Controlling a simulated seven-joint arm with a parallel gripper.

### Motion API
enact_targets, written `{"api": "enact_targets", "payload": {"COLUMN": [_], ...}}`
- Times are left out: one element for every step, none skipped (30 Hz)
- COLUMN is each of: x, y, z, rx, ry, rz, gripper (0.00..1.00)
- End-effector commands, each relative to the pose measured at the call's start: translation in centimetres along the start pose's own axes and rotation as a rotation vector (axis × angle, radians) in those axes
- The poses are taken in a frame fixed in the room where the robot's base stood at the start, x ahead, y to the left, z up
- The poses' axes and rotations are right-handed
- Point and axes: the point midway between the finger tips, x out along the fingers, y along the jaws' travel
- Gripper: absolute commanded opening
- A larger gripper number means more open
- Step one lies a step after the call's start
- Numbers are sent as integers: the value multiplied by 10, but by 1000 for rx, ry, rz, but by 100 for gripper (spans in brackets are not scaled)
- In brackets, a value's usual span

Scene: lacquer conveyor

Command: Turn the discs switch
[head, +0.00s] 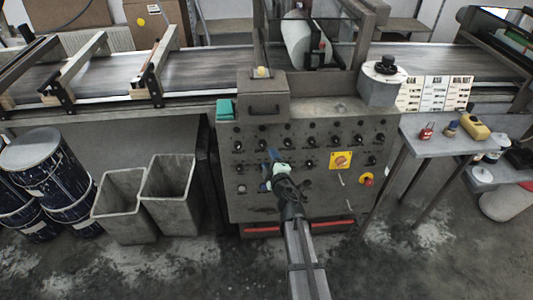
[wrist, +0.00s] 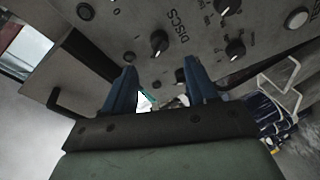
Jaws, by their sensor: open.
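The grey control panel (head: 235,195) carries several black rotary switches in rows. In the wrist view, the word DISCS is printed on the panel (wrist: 125,35), and a black knob (wrist: 159,42) is beside it; I take this to be the discs switch. My gripper (head: 268,163) is in front of the panel's middle in the head view and covers part of the switches there. In the wrist view, my gripper (wrist: 160,66) has its two blue fingers apart with nothing held. The DISCS knob shows just beyond the fingertips, roughly between them, and looks apart from both.
More knobs (wrist: 235,48) surround the DISCS label. A yellow-plated switch (head: 341,160) and a red button (head: 367,180) are on the panel's right. A side table (head: 425,140) stands right; grey bins (head: 170,200) and drums (head: 55,180) stand left.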

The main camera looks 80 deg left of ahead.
Motion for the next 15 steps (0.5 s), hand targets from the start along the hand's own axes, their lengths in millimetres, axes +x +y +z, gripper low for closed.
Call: {"api": "enact_targets", "payload": {"x": [-16,-22,-30,-35,-40,-45,-49,-52,-56,-57,-59,-60,-61,-61,-61], "y": [0,0,0,0,0,0,0,0,0,0,0,0,0,0,0], "z": [-1,0,0,0,0,0,0,0,0,0,0,0,0,0,0], "rx": [0,0,0,0,0,0,0,0,0,0,0,0,0,0,0], "ry": [-1,-1,-2,-2,-2,-2,-1,-1,-1,0,0,0,0,0,0], "rz": [0,0,0,0,0,0,0,0,0,0,0,0,0,0,0], "gripper": [57,57,57,57,57,57,57,57,57,57,57,57,57,57,57]}}
